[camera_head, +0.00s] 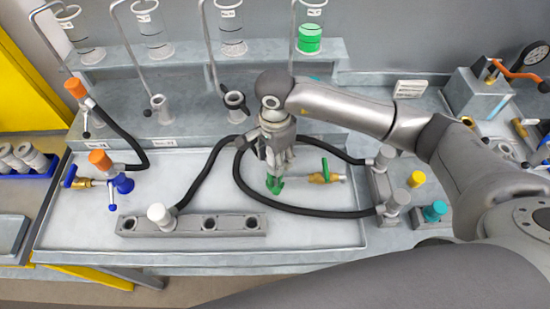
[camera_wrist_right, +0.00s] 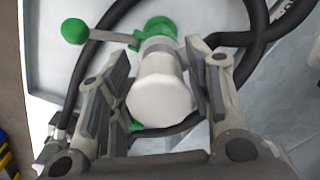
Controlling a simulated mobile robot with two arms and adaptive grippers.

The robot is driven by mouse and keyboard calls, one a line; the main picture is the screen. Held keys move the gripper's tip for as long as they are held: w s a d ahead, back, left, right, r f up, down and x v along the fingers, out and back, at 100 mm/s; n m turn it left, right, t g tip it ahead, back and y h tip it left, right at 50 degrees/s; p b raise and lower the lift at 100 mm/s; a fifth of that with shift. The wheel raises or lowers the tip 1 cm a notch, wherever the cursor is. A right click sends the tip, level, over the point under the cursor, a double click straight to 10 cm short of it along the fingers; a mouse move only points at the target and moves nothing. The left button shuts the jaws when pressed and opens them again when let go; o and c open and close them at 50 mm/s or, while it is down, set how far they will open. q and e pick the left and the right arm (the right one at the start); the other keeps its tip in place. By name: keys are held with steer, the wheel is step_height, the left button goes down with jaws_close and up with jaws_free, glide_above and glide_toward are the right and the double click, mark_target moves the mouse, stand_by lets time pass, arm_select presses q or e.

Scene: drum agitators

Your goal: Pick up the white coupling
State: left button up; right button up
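A white coupling with a faceted end (camera_wrist_right: 162,92) sits between the two fingers of my right gripper in the right wrist view. It joins a green fitting (camera_wrist_right: 158,30) with a green-knobbed lever (camera_wrist_right: 75,31). My right gripper (camera_head: 274,174) points down over the middle of the tray in the head view, and green parts (camera_head: 274,186) show at its fingertips. Its fingers (camera_wrist_right: 160,65) stand apart on either side of the coupling, and I see no firm contact. The gripper hides this coupling in the head view. My left gripper is not in view.
A grey block with holes (camera_head: 190,226) holds another white-topped fitting (camera_head: 160,214) at the tray's front. Black hoses (camera_head: 240,177) loop around my right gripper. A brass valve (camera_head: 322,178) lies right of it. The tray's front right (camera_head: 315,230) is clear.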

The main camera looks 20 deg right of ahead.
jaws_close()
steer(key=shift+r, duration=0.1)
steer(key=shift+w+r, duration=0.1)
steer(key=shift+r, duration=0.45)
steer(key=s+r+b, duration=0.5)
steer(key=s+r, duration=0.6)
steer(key=s, duration=0.3)
steer(key=shift+d+r+b, duration=0.4)
steer(key=shift+d, duration=0.05)
